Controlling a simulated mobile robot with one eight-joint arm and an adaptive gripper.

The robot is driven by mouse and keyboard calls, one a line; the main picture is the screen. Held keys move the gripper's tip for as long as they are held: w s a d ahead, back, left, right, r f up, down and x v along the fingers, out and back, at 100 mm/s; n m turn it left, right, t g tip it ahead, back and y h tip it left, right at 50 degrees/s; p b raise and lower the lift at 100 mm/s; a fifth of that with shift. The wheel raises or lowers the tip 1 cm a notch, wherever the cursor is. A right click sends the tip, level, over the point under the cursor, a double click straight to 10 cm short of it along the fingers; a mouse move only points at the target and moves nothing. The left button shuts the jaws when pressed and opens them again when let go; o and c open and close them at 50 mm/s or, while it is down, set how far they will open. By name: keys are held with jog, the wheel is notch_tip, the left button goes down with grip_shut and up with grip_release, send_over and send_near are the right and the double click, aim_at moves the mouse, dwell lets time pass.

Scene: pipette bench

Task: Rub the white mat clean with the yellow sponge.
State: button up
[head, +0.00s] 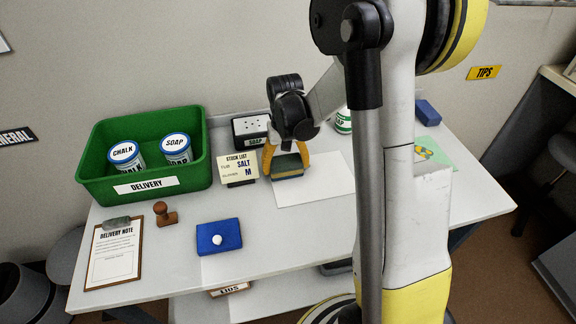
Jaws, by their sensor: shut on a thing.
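The white mat (325,187) lies flat on the bench, right of centre, partly behind my arm. My gripper (287,155) points down over the mat's back left part, its yellow fingers shut on the sponge (288,171). The sponge shows a dark green upper part and a yellowish lower edge. It is at the mat's surface or just above it; I cannot tell whether it touches. The bare part of the mat in view looks plain white, with no clear marks. The mat under the sponge is hidden.
A green delivery crate (201,150) with two tubs stands at the left. A stock list card (238,168) stands close left of the mat. A stamp (164,214), a clipboard (113,252) and a blue pad (218,237) lie in front. A green sheet (437,156) lies right.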

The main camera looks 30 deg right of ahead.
jog(key=r, duration=0.1)
jog(key=r+p, duration=0.1)
jog(key=r, duration=0.2)
jog(key=shift+s+d+r+p, duration=0.1)
jog(key=shift+d+r+p, duration=0.15)
jog(key=shift+r+p, duration=1.5)
jog(key=shift+r, duration=0.45)
jog(key=s+a+f+n, duration=0.1)
jog(key=a, duration=0.2)
jog(key=s+a+f+n, duration=0.1)
jog(key=a, duration=0.3)
jog(key=s+a+n, duration=0.1)
jog(key=a, duration=0.2)
jog(key=shift+s+a+f, duration=0.1)
jog(key=shift+a+f, duration=0.25)
jog(key=shift+f, duration=0.05)
